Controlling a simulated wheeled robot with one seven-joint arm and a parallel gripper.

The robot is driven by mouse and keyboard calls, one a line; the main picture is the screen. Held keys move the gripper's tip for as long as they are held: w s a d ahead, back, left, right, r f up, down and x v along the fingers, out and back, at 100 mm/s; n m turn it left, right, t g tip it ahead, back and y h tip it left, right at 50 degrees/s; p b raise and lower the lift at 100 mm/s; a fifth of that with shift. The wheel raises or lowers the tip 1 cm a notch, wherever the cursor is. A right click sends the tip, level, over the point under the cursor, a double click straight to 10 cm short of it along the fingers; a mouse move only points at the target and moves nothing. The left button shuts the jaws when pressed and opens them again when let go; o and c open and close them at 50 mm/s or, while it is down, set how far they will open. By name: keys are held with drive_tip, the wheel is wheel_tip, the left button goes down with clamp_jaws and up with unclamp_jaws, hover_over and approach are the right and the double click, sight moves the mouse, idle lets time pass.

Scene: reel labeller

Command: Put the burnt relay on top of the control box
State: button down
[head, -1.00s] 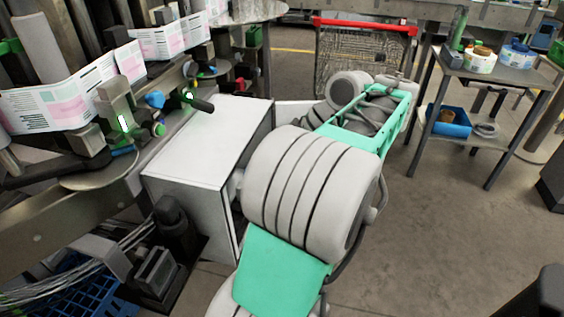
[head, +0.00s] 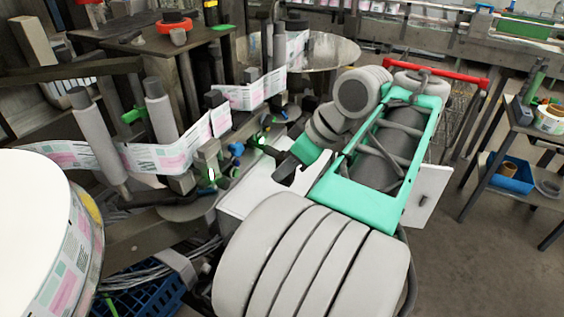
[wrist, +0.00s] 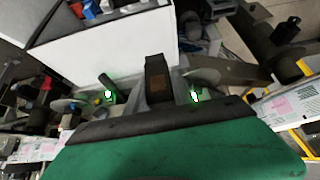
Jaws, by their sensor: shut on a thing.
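The burnt relay (wrist: 157,76) is a small dark block with a brownish patch, in the middle of the wrist view. My gripper (wrist: 157,88) is shut on it; its dark palm and green body fill the lower part of that view. In the head view my gripper (head: 280,160) is a dark shape at the control box's far side, and I cannot make out the relay there. The control box (head: 258,184) is white, with its top partly hidden by my arm. In the wrist view its white top (wrist: 105,58) lies behind the relay; I cannot tell the height between them.
The labelling machine, with its label web (head: 170,155) and green-lit sensors, stands close beside the box and gripper. A large white reel (head: 35,235) is at the left. A red-handled cart (head: 435,72) and a side table with a blue bin (head: 510,172) are at right.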

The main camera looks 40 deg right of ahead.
drive_tip(key=w+d+f, duration=0.2)
drive_tip(key=w+f, duration=0.1)
drive_tip(key=w+d+f, duration=0.2)
drive_tip(key=w+f, duration=0.1)
drive_tip(key=w, duration=0.1)
drive_tip(key=w+d+f, duration=0.3)
drive_tip(key=w, duration=0.1)
drive_tip(key=shift+w+f+b, duration=0.15)
drive_tip(key=shift+f+b, duration=0.15)
drive_tip(key=shift+b, duration=0.1)
wheel_tip(320, 180, down, 3)
drive_tip(key=shift+w+d+r, duration=0.1)
drive_tip(key=shift+w+d, duration=0.05)
drive_tip(key=shift+f, duration=0.3)
drive_tip(key=shift+f, duration=0.1)
drive_tip(key=shift+f, duration=0.2)
drive_tip(key=c, duration=1.1)
unclamp_jaws()
drive_tip(key=shift+r, duration=0.1)
